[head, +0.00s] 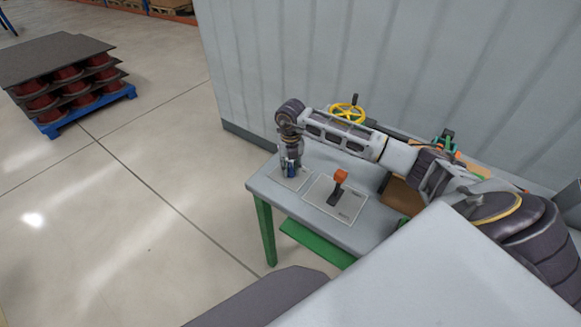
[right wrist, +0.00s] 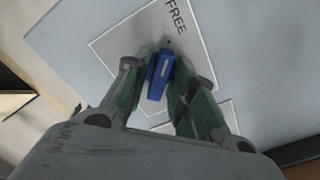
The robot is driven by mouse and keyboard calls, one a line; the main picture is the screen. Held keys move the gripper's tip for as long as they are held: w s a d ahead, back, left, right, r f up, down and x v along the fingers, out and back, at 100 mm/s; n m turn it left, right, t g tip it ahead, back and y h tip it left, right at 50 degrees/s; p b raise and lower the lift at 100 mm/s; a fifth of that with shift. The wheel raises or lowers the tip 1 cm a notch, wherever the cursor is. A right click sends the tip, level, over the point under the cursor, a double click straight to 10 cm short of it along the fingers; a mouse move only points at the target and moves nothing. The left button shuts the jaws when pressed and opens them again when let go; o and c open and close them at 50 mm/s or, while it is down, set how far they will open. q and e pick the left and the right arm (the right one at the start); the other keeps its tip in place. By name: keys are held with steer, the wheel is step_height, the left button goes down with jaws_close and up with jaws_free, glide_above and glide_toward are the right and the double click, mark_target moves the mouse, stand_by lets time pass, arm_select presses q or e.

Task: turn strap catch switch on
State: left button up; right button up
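The strap catch switch has a blue lever (right wrist: 160,75) on a pale plate (right wrist: 122,40) marked FREE in the right wrist view. In the head view this plate (head: 289,181) lies at the left end of the table. My right gripper (right wrist: 160,62) points down over it, one finger on each side of the blue lever. A narrow gap shows on the left of the lever, and contact on the right is unclear. In the head view my right gripper (head: 291,167) hides most of the lever. My left gripper is not in view.
A second plate with an orange-topped lever (head: 340,177) sits just right on the same grey table (head: 270,187). A yellow handwheel (head: 347,111) stands behind my right forearm, before a grey wall (head: 400,60). Open floor lies left, with a loaded blue pallet (head: 85,112) farther off.

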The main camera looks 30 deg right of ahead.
jaws_close()
steer(key=shift+m, duration=0.5)
steer(key=m, duration=0.7)
steer(key=shift+m+p, duration=0.3)
steer(key=m+p, duration=0.1)
steer(key=m, duration=0.3)
steer(key=shift+r+m, duration=0.1)
steer(key=shift+m, duration=0.2)
steer(key=shift+m+p, duration=0.55)
steer(key=shift+m, duration=1.85)
